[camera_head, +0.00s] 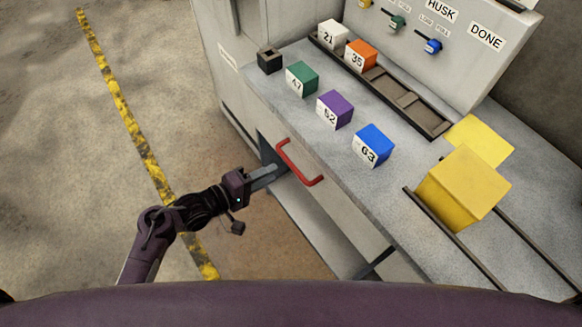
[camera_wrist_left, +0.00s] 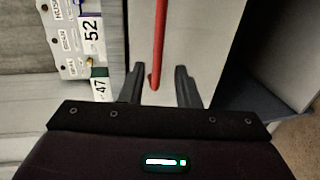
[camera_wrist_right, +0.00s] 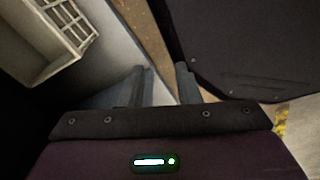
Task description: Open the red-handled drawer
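The red handle (camera_head: 297,165) is a bar on the grey drawer front (camera_head: 340,208) below the counter's front edge. The drawer front looks about level with the counter edge, with no clear gap showing. My left gripper (camera_head: 268,178) is beside the handle's left end in the head view. In the left wrist view my left gripper (camera_wrist_left: 159,84) is open, and the red handle (camera_wrist_left: 159,40) runs up from between its fingertips. It does not look gripped. My right gripper (camera_wrist_right: 163,84) is open and empty in the right wrist view; it is outside the head view.
Numbered cubes, green (camera_head: 302,79), purple (camera_head: 335,109) and blue (camera_head: 373,145), stand on the counter (camera_head: 410,185). White (camera_head: 333,35) and orange (camera_head: 361,54) cubes sit in a slotted rack. A yellow block (camera_head: 461,188) is between rails. Floor is free at left. A pale slatted container (camera_wrist_right: 50,42) shows near my right gripper.

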